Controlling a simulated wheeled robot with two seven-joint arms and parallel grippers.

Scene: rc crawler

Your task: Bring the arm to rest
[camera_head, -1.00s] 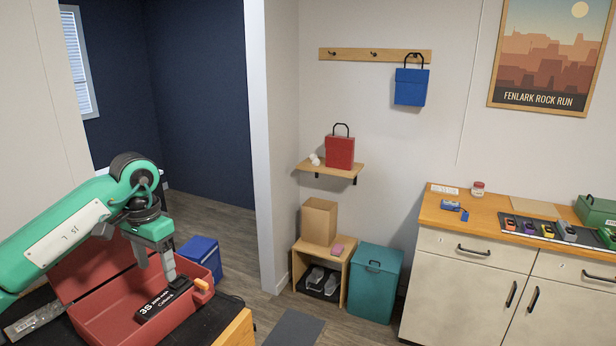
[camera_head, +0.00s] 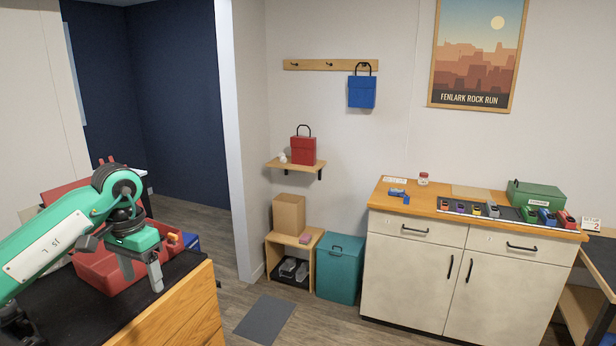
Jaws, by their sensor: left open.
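My left arm reaches in from the left, and its gripper (camera_head: 140,272) points down with two grey fingers apart. Nothing shows between the fingers. The gripper is in front of the red open box (camera_head: 98,272) on the dark-topped bench (camera_head: 125,308) and hides part of it. A small orange piece (camera_head: 172,238) shows at the box's right end. The black battery pack cannot be made out behind the gripper and arm. My right gripper is not in view.
A wooden-topped cabinet (camera_head: 440,265) with small coloured cars and a green box (camera_head: 541,197) stands on the right. A teal bin (camera_head: 340,272) and a low wooden shelf with a cardboard box (camera_head: 289,213) stand at the wall. Floor beside the bench is open around a grey mat (camera_head: 264,318).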

